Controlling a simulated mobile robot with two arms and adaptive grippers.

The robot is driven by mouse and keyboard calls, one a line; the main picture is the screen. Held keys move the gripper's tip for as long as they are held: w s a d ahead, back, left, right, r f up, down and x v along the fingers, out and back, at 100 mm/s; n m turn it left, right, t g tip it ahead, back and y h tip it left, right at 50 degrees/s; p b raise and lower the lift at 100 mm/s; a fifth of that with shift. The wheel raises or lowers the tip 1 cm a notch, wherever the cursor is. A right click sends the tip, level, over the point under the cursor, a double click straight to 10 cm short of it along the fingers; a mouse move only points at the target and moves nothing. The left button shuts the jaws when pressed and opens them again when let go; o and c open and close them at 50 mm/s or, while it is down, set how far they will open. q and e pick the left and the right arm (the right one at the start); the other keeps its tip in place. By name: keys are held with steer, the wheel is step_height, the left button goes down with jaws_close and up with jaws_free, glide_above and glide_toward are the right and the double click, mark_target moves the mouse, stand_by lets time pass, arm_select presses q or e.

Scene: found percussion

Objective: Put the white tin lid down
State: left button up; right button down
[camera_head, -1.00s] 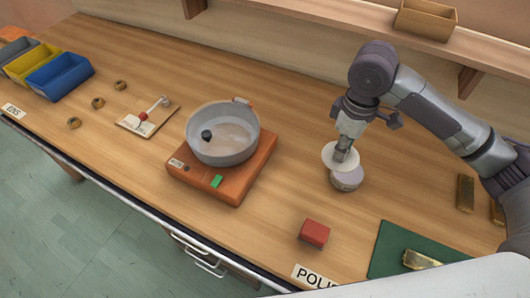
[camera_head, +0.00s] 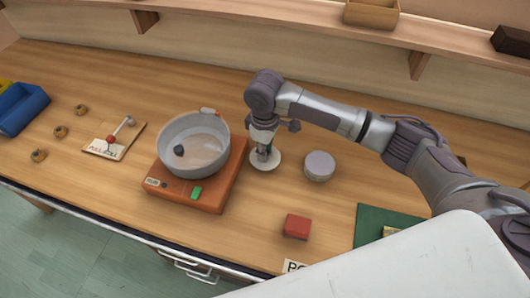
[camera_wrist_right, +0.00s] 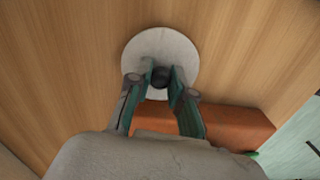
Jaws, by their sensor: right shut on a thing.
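The white tin lid (camera_head: 272,163) is a round pale disc with a dark knob (camera_wrist_right: 160,76). My right gripper (camera_head: 263,153) points down and is shut on the knob, with a finger on each side in the right wrist view (camera_wrist_right: 158,80). The lid is level, at or just above the wooden table, between the orange base and a round grey tin (camera_head: 319,166). I cannot tell whether it touches the wood. My left gripper is not in view.
A grey pan (camera_head: 194,145) stands on the orange base (camera_head: 222,184), close to the left of the lid. A red block (camera_head: 296,226) lies toward the front, and a green mat (camera_head: 372,222) lies at the right. Bare table (camera_head: 262,204) lies in front of the lid.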

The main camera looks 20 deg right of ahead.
step_height(320, 180, down, 2)
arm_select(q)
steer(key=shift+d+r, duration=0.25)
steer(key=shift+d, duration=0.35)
arm_select(e)
steer(key=shift+f, duration=0.2)
steer(key=c, duration=1)
jaws_free()
steer(key=shift+c, duration=0.2)
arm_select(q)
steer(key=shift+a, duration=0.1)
arm_select(e)
steer(key=shift+r, duration=0.25)
arm_select(q)
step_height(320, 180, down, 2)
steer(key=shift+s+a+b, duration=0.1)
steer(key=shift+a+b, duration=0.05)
steer(key=shift+b, duration=0.75)
arm_select(e)
step_height(320, 180, up, 12)
steer(key=shift+f, duration=0.15)
